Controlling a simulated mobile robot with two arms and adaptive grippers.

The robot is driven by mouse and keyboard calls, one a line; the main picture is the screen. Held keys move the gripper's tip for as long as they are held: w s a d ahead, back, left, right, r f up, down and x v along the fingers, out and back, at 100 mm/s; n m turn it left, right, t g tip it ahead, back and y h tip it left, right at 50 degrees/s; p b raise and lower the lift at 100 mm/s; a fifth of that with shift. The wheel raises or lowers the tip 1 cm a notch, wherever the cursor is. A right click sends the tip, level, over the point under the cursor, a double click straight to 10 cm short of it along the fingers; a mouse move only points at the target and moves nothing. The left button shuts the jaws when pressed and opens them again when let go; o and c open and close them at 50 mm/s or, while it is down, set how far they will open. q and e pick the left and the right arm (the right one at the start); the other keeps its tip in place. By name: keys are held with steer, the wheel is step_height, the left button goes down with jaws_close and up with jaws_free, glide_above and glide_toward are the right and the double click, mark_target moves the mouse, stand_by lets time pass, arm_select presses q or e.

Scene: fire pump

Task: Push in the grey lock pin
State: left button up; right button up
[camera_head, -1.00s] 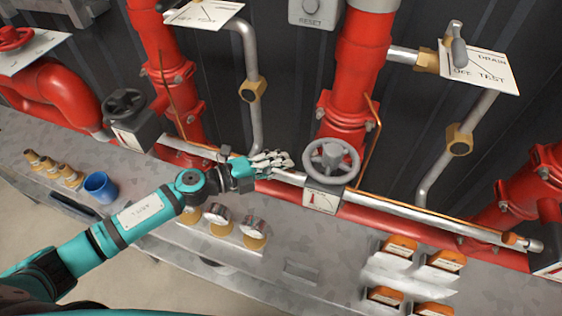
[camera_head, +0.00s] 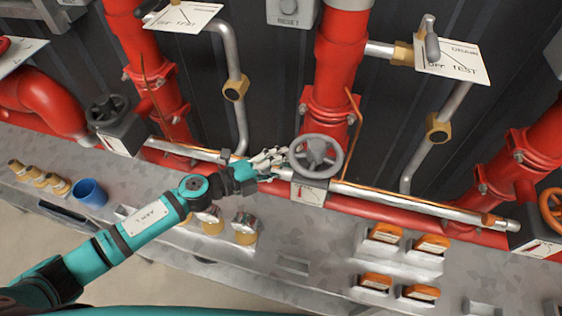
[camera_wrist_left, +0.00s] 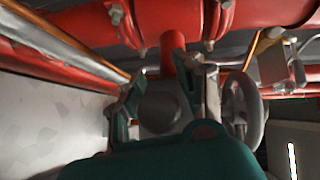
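My left gripper (camera_head: 280,160) is beside the left edge of a grey handwheel (camera_head: 316,156) on the middle red riser. Its fingertips are close to the rim; I cannot tell whether they touch it. In the left wrist view the two fingers (camera_wrist_left: 168,88) stand apart with no object clearly held between them. The handwheel also shows in the left wrist view (camera_wrist_left: 243,105), just right of the right finger. I cannot make out the grey lock pin; it may be small or hidden by the fingers. My right gripper is not in view.
A long silver pipe (camera_head: 410,205) runs past the handwheel. A dark handwheel (camera_head: 112,110) is at left. A blue cup (camera_head: 90,193) and orange-topped switches (camera_head: 385,233) are on the grey bench.

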arm_select(q)
steer(key=shift+a, duration=0.1)
steer(key=v, duration=1.2)
